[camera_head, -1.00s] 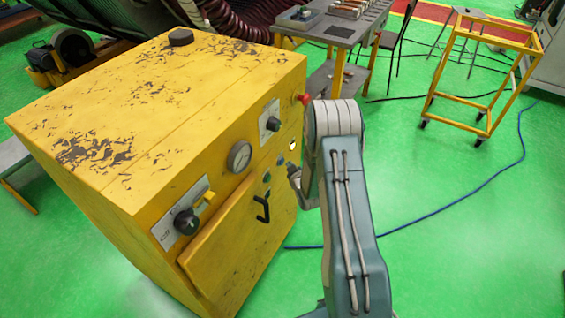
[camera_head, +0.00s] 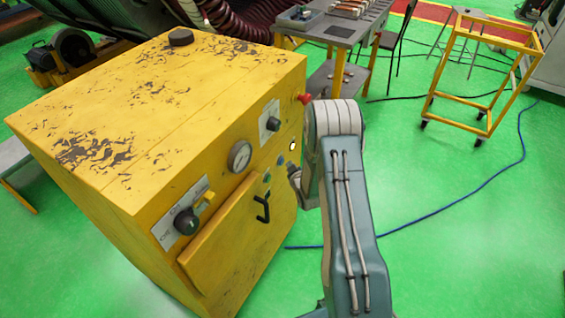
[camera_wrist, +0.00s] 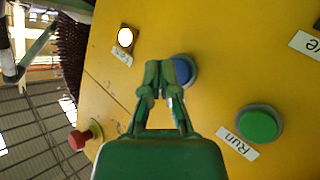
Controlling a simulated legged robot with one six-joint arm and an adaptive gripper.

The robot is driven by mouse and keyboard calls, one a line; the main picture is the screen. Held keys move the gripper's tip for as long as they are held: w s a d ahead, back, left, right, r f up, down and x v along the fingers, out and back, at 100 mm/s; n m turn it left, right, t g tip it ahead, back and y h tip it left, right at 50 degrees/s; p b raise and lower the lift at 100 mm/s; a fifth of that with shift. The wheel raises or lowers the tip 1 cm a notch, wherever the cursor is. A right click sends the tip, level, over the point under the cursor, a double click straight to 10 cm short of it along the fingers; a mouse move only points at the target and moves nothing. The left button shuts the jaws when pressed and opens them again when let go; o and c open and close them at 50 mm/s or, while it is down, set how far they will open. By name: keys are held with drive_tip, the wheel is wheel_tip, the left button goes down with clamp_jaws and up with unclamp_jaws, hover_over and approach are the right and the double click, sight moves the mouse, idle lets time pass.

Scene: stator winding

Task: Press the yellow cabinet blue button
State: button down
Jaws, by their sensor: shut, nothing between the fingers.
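The yellow cabinet (camera_head: 130,130) stands at the left in the head view, and its front panel fills most of the wrist view (camera_wrist: 215,30). The blue button (camera_wrist: 184,70) is a round button on that panel, partly hidden behind my fingertips. In the head view the blue button (camera_head: 280,160) is a small spot beside my wrist. My gripper (camera_wrist: 166,72) is shut and empty, its fingertips overlapping the left part of the blue button in the wrist view. I cannot tell whether they touch it. In the head view my fingertips are not clearly visible.
A green button (camera_wrist: 258,123) labelled Run is to the lower right of the blue one. A lit white lamp (camera_wrist: 126,37) and a red knob (camera_wrist: 78,140) are to the left. The cabinet's black handle (camera_head: 262,209) sticks out.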

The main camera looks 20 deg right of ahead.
idle(0.3)
drive_tip(key=shift+w+a+r, duration=0.1)
drive_tip(key=shift+w+a, duration=0.2)
drive_tip(key=shift+w+a, duration=0.25)
drive_tip(key=shift+w, duration=0.05)
idle(1.0)
drive_tip(key=shift+s+d, duration=0.5)
drive_tip(key=shift+s, duration=0.15)
drive_tip(key=s+d, duration=0.1)
drive_tip(key=s, duration=0.1)
drive_tip(key=s+d, duration=0.2)
idle(0.5)
idle(0.6)
